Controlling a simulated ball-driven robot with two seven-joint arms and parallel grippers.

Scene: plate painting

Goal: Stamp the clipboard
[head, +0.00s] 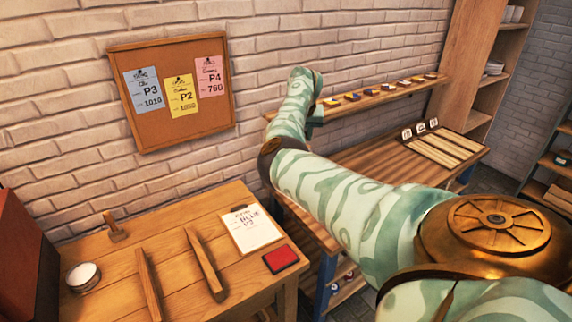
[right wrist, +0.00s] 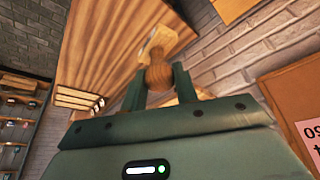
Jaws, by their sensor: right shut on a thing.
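The clipboard (head: 252,238) lies on the wooden table at its right side, with a white sheet, printed text at the top and a blank lower part. A red ink pad (head: 281,258) lies just in front of it. My right gripper (right wrist: 158,82) is shut on a wooden stamp (right wrist: 158,75) by its round handle, with the stamp's block beyond the fingertips. In the head view my right forearm is raised in front of the brick wall, well above and away from the clipboard; the stamp is hidden there. My left gripper is not in view.
A small wooden stamp-like piece (head: 115,228), two wooden bars (head: 205,264) and a stack of white plates (head: 84,277) are on the table (head: 180,215). A corkboard (head: 140,118) with three order cards hangs above. A shelf (head: 385,92) and second bench (head: 380,160) lie right.

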